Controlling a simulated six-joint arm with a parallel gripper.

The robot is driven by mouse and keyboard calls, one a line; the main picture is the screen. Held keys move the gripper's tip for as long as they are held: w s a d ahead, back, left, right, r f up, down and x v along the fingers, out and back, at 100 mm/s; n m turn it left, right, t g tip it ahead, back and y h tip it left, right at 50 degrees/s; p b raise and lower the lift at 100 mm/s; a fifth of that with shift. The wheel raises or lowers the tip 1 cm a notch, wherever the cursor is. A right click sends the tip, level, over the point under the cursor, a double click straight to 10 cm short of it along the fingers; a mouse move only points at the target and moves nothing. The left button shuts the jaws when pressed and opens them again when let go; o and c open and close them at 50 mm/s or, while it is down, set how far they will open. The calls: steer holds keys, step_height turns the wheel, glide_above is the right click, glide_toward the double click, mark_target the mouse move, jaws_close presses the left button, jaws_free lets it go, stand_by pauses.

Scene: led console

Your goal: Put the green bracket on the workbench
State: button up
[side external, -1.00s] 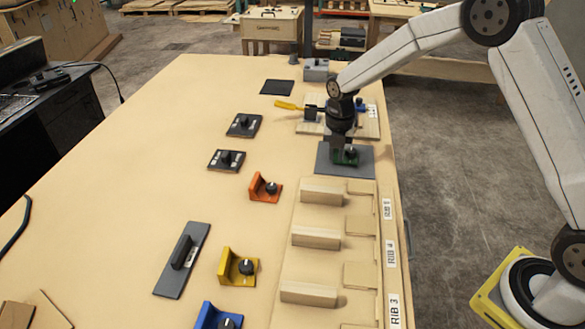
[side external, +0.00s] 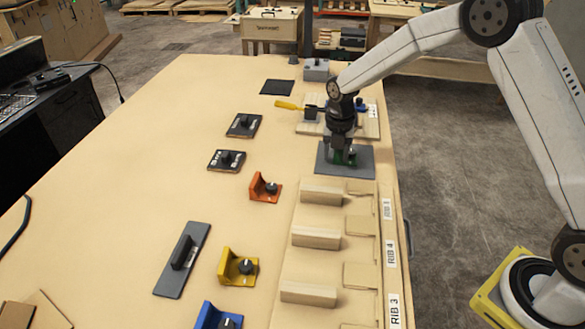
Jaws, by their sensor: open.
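The green bracket (side external: 349,158) stands on a dark grey plate (side external: 327,169) at the right part of the workbench (side external: 185,120). It is small and partly hidden by my gripper. My gripper (side external: 342,152) is open, pointing down right over the bracket. I cannot tell whether its fingers touch the bracket.
An orange bracket (side external: 262,187), a yellow bracket (side external: 238,269) and a blue bracket (side external: 216,316) stand along the bench. Wooden blocks (side external: 316,238) line the right edge. A yellow-handled tool (side external: 289,106) lies behind my gripper. The left middle of the bench is clear.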

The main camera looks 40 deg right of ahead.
mark_target(337, 152)
step_height(337, 152, up, 12)
stand_by(0.6)
steer(key=shift+s, duration=0.1)
stand_by(0.5)
steer(key=s+f+m+t, duration=0.1)
steer(key=s+f+m, duration=0.1)
steer(key=s+m, duration=0.5)
steer(key=s+a+f+m, duration=0.1)
steer(key=s+f+m, duration=0.2)
steer(key=s+m, duration=0.4)
steer(key=s+f+m+t, duration=0.1)
steer(key=s+f+m, duration=0.1)
steer(key=s+m, duration=0.5)
steer(key=shift+s+a+f+m+t, duration=0.1)
steer(key=shift+s+m, duration=0.05)
steer(key=shift+m, duration=0.85)
steer(key=shift+s+a+m+t, duration=0.1)
steer(key=shift+m, duration=0.9)
steer(key=shift+s+a+f+m+t, duration=0.1)
steer(key=shift+s+m, duration=0.05)
steer(key=shift+m, duration=0.85)
